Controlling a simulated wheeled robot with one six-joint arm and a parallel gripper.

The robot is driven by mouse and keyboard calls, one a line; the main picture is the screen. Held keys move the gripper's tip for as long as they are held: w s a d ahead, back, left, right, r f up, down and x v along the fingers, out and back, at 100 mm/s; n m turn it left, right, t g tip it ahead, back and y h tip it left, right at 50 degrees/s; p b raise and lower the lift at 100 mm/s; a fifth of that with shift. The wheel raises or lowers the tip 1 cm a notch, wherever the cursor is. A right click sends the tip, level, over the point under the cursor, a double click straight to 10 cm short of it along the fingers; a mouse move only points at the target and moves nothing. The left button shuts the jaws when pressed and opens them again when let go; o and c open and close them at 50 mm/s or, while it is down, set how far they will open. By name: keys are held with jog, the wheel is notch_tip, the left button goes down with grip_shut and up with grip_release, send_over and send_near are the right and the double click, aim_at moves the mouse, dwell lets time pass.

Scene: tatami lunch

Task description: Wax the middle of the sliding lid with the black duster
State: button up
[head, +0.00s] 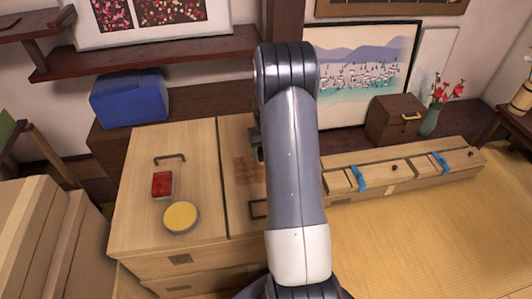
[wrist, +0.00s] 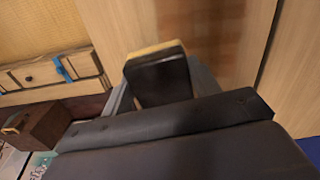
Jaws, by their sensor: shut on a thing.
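The sliding lid (head: 240,205) is a pale wood panel on the right half of the chest top, with a darker brown patch (head: 247,168) near its middle. My arm hides its right part in the head view. The wrist view also shows the lid (wrist: 115,25) and the brown patch (wrist: 205,22). My gripper (wrist: 163,88) is shut on the black duster (wrist: 160,78), which has a tan edge. The duster is over the lid beside the patch; I cannot tell whether it touches the wood. My arm hides the duster in the head view.
A red block (head: 162,184) and a round yellow-topped tin (head: 181,217) sit on the chest's left panel (head: 135,220). A blue box (head: 129,98) stands behind. A low drawer unit (head: 400,172) with blue straps is to the right. Tatami (head: 430,240) lies open at front right.

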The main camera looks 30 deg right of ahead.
jog(key=shift+r+p, duration=0.6)
jog(key=shift+r, duration=0.7)
jog(key=shift+r+p, duration=1.2)
jog(key=shift+r, duration=0.4)
jog(key=shift+f, duration=0.1)
jog(key=shift+a, duration=0.1)
